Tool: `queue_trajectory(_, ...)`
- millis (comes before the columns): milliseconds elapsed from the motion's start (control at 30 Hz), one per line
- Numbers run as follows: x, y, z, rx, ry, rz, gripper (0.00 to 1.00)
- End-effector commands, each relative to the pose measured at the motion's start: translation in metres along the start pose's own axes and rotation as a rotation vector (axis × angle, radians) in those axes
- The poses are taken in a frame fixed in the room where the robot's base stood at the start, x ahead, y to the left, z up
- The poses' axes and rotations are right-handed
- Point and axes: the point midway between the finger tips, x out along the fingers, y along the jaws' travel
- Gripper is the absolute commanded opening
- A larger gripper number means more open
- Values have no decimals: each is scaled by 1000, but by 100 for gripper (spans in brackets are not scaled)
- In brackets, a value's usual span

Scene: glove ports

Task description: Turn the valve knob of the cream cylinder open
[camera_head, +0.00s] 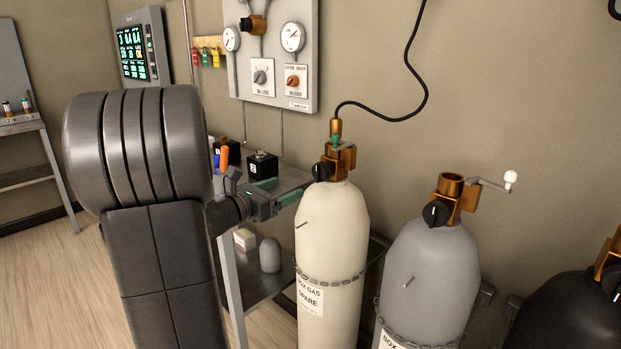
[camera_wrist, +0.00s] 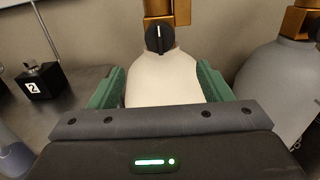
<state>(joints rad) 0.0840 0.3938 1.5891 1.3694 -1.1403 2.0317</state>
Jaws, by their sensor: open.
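The cream cylinder (camera_head: 331,235) stands upright against the wall, chained, with a label reading "BOX GAS SPARE". Its black valve knob (camera_head: 322,171) sits on the front of a brass valve at the top. In the wrist view the knob (camera_wrist: 160,37) shows face-on with a white mark pointing upright, just beyond my fingers and roughly centred between them. My gripper (camera_head: 296,192) is to the left of the valve in the head view. Its green-padded fingers (camera_wrist: 161,88) are apart and empty, with the cylinder's shoulder (camera_wrist: 160,80) visible between them. I see no contact with the knob.
A grey cylinder (camera_head: 428,270) with its own black knob stands close on the right, and a black cylinder (camera_head: 568,315) beyond it. A black hose (camera_head: 424,75) rises from the cream cylinder's valve. A bench with a black box (camera_head: 262,166) lies behind my gripper. A gauge panel (camera_head: 272,85) hangs above.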

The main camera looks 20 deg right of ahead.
Motion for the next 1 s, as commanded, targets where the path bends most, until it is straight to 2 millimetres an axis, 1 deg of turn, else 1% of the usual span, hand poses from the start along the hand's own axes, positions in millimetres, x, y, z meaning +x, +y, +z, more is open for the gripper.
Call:
queue_trajectory(167, 34, -1, 2, -3, 0, -2, 72)
queue_trajectory(300, 66, -1, 2, -4, 0, -2, 72)
queue_trajectory(500, 102, 0, 2, -5, -1, 0, 72)
queue_trajectory(600, 115, 0, 1, -5, 0, 1, 72)
queue_trajectory(700, 122, 0, 1, -5, -1, 3, 72)
queue_trajectory(800, 126, 1, 0, -5, 0, 4, 72)
queue_trajectory(1000, 127, 1, 0, -5, 0, 4, 72)
